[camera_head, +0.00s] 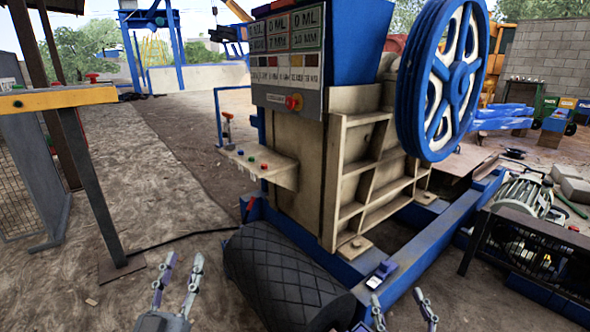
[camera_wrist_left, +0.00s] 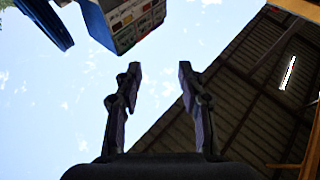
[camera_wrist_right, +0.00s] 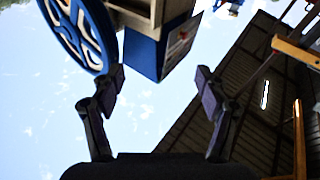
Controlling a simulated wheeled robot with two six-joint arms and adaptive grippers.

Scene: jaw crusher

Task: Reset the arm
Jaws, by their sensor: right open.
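My left gripper (camera_head: 180,283) is at the lower left of the head view, left of the black roller, with its fingers apart and nothing between them. In the left wrist view the left gripper (camera_wrist_left: 157,90) points up at the sky, fingers spread and empty. My right gripper (camera_head: 400,305) is at the bottom of the head view, right of the roller and partly cut off by the frame edge. In the right wrist view the right gripper (camera_wrist_right: 160,85) is open and empty, pointing up, with the crusher's blue hopper (camera_wrist_right: 165,55) and flywheel (camera_wrist_right: 80,35) beyond it.
The jaw crusher (camera_head: 350,170) stands ahead on a blue frame, with a blue flywheel (camera_head: 440,80) and a button shelf (camera_head: 262,165). The black roller (camera_head: 285,280) lies close in front. A yellow-topped stand (camera_head: 55,98) is at left. The dirt ground (camera_head: 165,190) between them is clear.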

